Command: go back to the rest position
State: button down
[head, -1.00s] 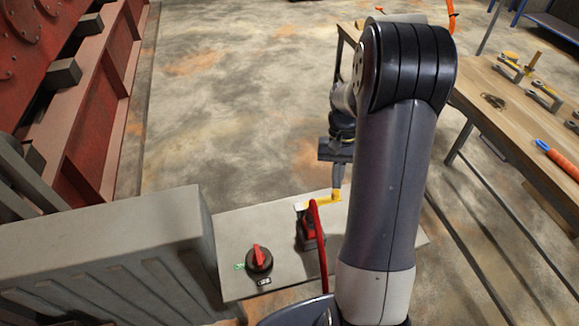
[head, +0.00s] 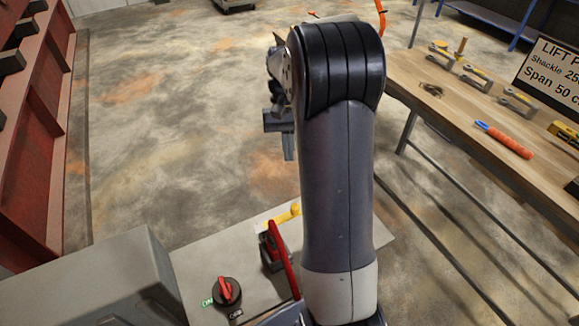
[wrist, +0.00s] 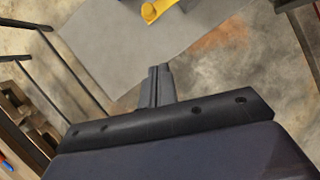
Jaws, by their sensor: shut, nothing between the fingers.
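My gripper (head: 289,148) hangs to the left of my arm in the head view, above the concrete floor and apart from the grey panel. In the wrist view its fingers (wrist: 156,85) are together with nothing between them. The grey panel (head: 215,258) lies below it, with a red rotary switch (head: 226,290) and a red lever (head: 281,255). A yellow piece (head: 287,214) is at the lever's far side; a yellow part also shows at the top of the wrist view (wrist: 157,10). My arm hides the panel's right part.
A wooden workbench (head: 440,120) stands at the right with several metal shackles, an orange-handled tool (head: 503,140) and a sign (head: 553,75). A red steel structure (head: 38,130) is at the left. A grey box (head: 90,285) stands at the lower left. The middle floor is clear.

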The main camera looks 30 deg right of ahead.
jog(key=shift+v, duration=0.8)
